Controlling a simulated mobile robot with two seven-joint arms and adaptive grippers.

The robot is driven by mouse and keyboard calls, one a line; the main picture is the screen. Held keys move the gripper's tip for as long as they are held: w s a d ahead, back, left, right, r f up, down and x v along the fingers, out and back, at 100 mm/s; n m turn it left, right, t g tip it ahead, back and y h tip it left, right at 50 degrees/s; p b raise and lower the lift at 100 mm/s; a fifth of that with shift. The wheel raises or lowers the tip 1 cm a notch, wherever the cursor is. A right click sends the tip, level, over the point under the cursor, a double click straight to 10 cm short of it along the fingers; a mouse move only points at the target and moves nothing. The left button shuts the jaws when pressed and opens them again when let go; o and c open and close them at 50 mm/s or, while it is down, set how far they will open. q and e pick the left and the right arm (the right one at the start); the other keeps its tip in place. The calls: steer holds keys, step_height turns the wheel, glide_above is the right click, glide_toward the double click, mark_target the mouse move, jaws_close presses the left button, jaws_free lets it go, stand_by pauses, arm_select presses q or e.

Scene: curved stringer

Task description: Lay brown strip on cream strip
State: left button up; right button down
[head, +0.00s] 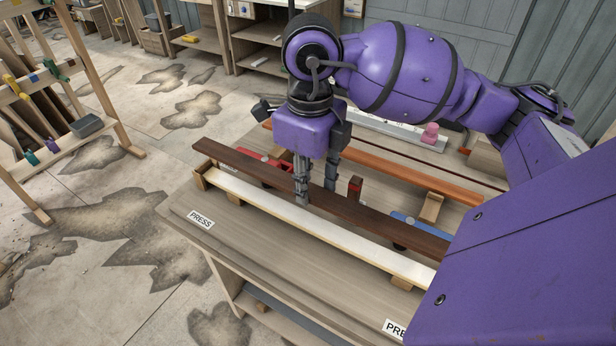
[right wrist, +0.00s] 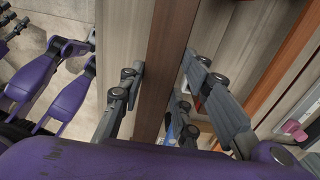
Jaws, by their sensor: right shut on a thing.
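The dark brown strip (head: 375,220) runs lengthwise along the bench, just behind the cream strip (head: 330,235) and nearly parallel to it. The cream strip rests on small wooden blocks. My right gripper (head: 316,190) points down from above and is shut on the brown strip near its middle. In the right wrist view, the fingers of my right gripper (right wrist: 165,90) lie on both sides of the brown strip (right wrist: 168,60). I cannot tell the exact height gap between the strips. My purple forearm hides their right ends. My left gripper does not clearly show.
Behind the brown strip are a red tool (head: 268,160), a red upright block (head: 355,187) and a blue tool (head: 412,221). An orange-brown strip (head: 430,182) lies farther back. A pink object (head: 430,133) sits at the back. PRESS labels (head: 201,219) mark the bench's front edge.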

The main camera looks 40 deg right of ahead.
mark_target(310, 191)
step_height(310, 191, down, 4)
steer(key=shift+r+b, duration=0.1)
steer(key=shift+b, duration=0.8)
step_height(310, 191, down, 3)
steer(key=shift+f+b, duration=0.1)
steer(key=shift+b, duration=0.95)
steer(key=shift+f, duration=0.15)
arm_select(q)
step_height(310, 191, down, 4)
steer(key=shift+s+f, duration=0.1)
steer(key=shift+s, duration=0.05)
steer(key=shift+s, duration=0.25)
steer(key=shift+s+f+g, duration=0.2)
steer(key=shift+s+g, duration=0.1)
steer(key=shift+s, duration=0.05)
steer(key=shift+w+d+f+b, duration=0.1)
steer(key=shift+w+b, duration=0.35)
steer(key=shift+w, duration=0.05)
arm_select(e)
steer(key=shift+f, duration=0.25)
steer(key=shift+f, duration=0.1)
